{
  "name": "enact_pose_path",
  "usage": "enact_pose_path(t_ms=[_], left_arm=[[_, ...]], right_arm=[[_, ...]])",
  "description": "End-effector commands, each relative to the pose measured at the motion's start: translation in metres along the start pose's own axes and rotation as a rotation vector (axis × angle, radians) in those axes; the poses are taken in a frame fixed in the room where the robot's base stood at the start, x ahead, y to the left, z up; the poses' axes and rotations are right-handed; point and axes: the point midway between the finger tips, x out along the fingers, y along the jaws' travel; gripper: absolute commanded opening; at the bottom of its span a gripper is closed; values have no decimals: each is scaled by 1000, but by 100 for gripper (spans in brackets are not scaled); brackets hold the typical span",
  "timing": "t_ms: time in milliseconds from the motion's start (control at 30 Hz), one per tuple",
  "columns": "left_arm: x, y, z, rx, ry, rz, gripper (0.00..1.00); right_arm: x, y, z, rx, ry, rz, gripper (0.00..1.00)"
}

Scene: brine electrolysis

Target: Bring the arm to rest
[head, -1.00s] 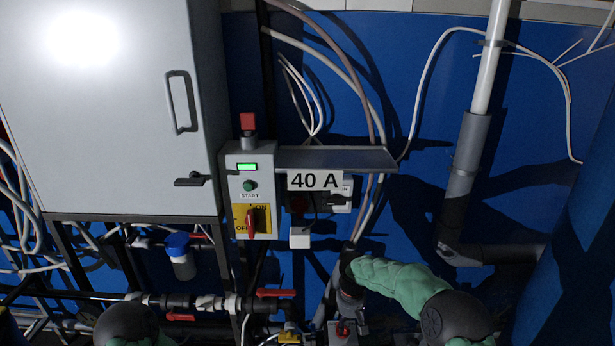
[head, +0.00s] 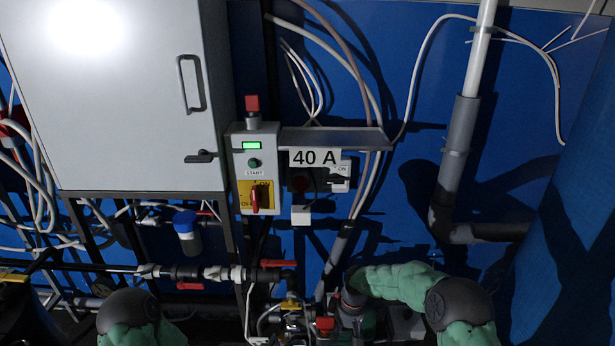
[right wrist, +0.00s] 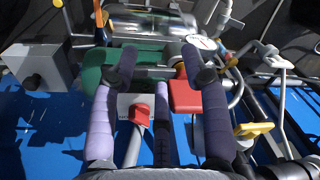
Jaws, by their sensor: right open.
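My right arm (head: 405,284) comes in from the lower right in the head view, with a green sleeve and a dark elbow. Its dark wrist is bent downward in front of the pipework, and the fingers cannot be made out there. In the right wrist view my right gripper (right wrist: 158,50) has its two purple-grey fingers apart, with nothing held between them. A red block (right wrist: 186,96) and a red knob (right wrist: 138,115) show beyond the fingers; I cannot tell whether anything touches them. Only the upper part of my left arm (head: 135,318) shows at the lower left; its gripper is out of view.
A grey cabinet (head: 110,110) stands at the left. Beside it is a control box (head: 255,165) with a lit green display and a red rotary switch, near a "40 A" sign (head: 315,158). Valved pipes (head: 215,273) run along the bottom. A grey pipe (head: 459,140) stands at the right.

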Motion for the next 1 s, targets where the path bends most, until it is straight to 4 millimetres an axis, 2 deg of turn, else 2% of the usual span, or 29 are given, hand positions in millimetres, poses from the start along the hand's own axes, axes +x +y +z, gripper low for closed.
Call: enact_pose_path(t_ms=[167,267,400,500,633,800,900,1000], left_arm=[[0,0,0,0,0,0,40],[0,0,0,0,0,0,40],[0,0,0,0,0,0,40],[0,0,0,0,0,0,40],[0,0,0,0,0,0,40],[0,0,0,0,0,0,40],[0,0,0,0,0,0,40],[0,0,0,0,0,0,40]], right_arm=[[39,-22,22,81,26,-59,46],[67,-42,42,161,48,-105,46],[105,-78,81,320,81,-171,46],[125,-104,111,447,97,-207,46],[141,-137,152,615,109,-235,46],[146,-169,198,794,112,-241,46],[146,-180,214,860,111,-237,46],[145,-185,223,892,113,-233,46]])
